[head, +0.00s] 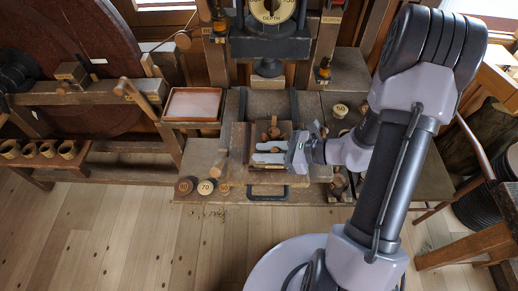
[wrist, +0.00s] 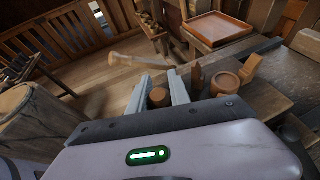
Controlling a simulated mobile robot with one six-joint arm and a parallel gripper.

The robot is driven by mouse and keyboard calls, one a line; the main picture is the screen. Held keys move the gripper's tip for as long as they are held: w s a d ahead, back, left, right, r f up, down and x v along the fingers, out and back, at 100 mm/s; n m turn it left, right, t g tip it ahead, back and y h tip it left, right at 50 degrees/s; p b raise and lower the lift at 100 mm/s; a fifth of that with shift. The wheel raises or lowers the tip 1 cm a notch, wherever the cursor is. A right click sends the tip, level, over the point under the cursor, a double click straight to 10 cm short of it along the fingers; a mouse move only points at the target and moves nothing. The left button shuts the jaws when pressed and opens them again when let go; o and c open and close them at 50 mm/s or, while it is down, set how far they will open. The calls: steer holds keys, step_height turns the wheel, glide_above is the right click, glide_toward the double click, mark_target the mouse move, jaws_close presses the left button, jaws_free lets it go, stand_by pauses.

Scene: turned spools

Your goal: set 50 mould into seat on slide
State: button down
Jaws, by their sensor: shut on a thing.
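My gripper (head: 262,152) reaches in from the right, low over the wooden slide (head: 236,142) in front of the press. Its two pale fingers point left and are shut on a small round brown wooden piece (wrist: 158,98), seen between the fingertips in the wrist view. No number can be read on it, so I cannot tell that it is the 50 mould. The slide has a dark handle (head: 267,191) at its front. The seat is hidden or too small to make out. Beside the fingers stand a wooden peg (wrist: 197,77) and a round wooden cup (wrist: 224,85).
Numbered discs, one marked 70 (head: 206,187), lie at the bench's front left; one marked 60 (head: 340,110) lies at right. A shallow tray (head: 193,121) stands left. The press head (head: 270,44) with its depth dial is behind the slide. Floor in front is clear.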

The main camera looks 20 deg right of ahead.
steer(key=w, duration=0.3)
steer(key=shift+a+f, duration=0.15)
steer(key=shift+a, duration=0.15)
step_height(320, 180, down, 4)
steer(key=shift+w+r+b, duration=0.15)
steer(key=shift+r+b, duration=0.05)
steer(key=shift+b, duration=0.5)
steer(key=shift+r, duration=0.1)
steer(key=shift+f+b, duration=0.3)
steer(key=shift+f, duration=0.1)
steer(key=c, duration=1.2)
jaws_free()
steer(key=shift+r, duration=0.1)
